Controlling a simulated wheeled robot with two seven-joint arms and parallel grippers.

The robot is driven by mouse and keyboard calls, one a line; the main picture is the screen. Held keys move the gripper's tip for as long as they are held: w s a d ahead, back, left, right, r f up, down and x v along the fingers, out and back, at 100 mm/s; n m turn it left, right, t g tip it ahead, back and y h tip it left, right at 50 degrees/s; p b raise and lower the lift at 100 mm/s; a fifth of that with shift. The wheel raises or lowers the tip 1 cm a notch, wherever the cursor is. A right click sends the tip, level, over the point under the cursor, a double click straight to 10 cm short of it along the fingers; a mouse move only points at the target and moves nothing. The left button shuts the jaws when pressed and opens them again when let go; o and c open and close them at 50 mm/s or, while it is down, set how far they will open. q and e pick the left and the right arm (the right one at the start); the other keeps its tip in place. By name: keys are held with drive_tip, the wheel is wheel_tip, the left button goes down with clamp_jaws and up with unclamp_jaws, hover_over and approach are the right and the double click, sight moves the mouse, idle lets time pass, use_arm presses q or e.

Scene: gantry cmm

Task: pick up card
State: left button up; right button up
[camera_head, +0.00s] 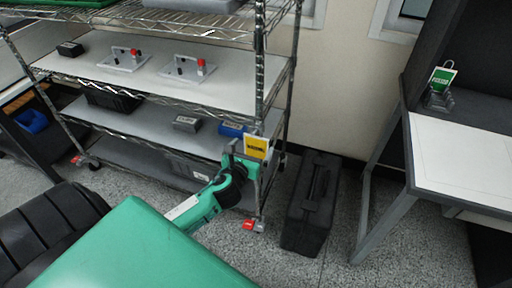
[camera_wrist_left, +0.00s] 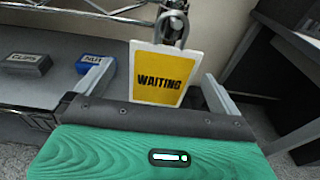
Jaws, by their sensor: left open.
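A yellow card with a white border, reading "WAITING" (camera_wrist_left: 160,76), hangs from a grey hook (camera_wrist_left: 172,26) at the shelf rack's front post. It also shows in the head view (camera_head: 257,147). My left gripper (camera_head: 246,158) is open at the card. In the left wrist view its two fingers stand on either side of the card, with gaps at both edges. The card's lower edge is close to the gripper's dark palm edge; contact cannot be told. A green card (camera_head: 443,79) stands in a dark holder (camera_head: 437,99) on the right-hand table. My right gripper is out of view.
The wire shelf rack (camera_head: 262,100) carries small bins labelled "CLIPS" (camera_wrist_left: 28,64) and "NUT" (camera_wrist_left: 95,64), and two fixtures with red knobs. A black case (camera_head: 311,205) stands on the floor beside the rack. A white-topped table (camera_head: 460,155) is at right.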

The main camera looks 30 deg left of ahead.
sight(256, 141)
use_arm(q)
drive_tip(key=w, duration=0.4)
drive_tip(key=shift+a+r, duration=0.25)
drive_tip(key=shift+a, duration=0.05)
drive_tip(key=shift+w+a+f, duration=0.1)
drive_tip(key=shift+w+a, duration=0.05)
drive_tip(key=shift+w, duration=0.5)
drive_tip(key=shift+c, duration=0.4)
drive_tip(key=c, duration=0.9)
